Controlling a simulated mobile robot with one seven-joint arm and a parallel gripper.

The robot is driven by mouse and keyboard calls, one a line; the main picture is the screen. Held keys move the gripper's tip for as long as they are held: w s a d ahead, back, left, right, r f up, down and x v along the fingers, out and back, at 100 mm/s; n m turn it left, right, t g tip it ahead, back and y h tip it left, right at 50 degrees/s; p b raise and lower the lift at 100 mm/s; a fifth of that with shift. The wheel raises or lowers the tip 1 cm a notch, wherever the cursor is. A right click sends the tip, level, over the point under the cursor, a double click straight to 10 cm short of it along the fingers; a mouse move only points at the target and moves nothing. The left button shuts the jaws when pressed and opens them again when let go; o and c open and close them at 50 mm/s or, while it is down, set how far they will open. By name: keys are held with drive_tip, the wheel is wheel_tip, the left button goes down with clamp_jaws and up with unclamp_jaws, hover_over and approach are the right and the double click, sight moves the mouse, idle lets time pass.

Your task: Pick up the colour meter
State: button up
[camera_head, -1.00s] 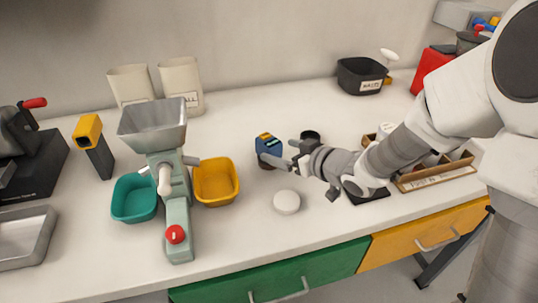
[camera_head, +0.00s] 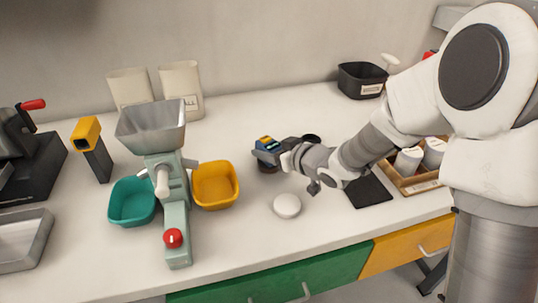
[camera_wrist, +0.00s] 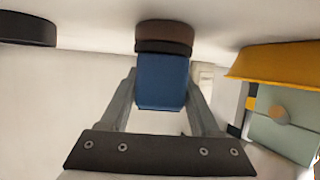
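The colour meter, which I take to be the small blue device (camera_head: 267,146) with a yellow-orange patch on top and a dark round base, stands on the counter right of the yellow bowl. In the wrist view its blue body (camera_wrist: 162,82) sits between my fingers, with its brown and black base (camera_wrist: 164,36) beyond. My gripper (camera_head: 279,154) reaches it from the right. In the wrist view my gripper (camera_wrist: 162,70) has one finger on each side of the blue body, very close. Narrow gaps show beside it; contact at the tips is unclear.
A green grinder (camera_head: 176,205) stands left, between a teal bowl (camera_head: 132,202) and the yellow bowl (camera_head: 215,186). A white disc (camera_head: 287,206) lies in front of my gripper. A black mat (camera_head: 369,190) and wooden rack (camera_head: 408,183) are right. A yellow-black handheld device (camera_head: 92,148) is far left.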

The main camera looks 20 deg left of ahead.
clamp_jaws()
drive_tip(key=shift+r, duration=0.15)
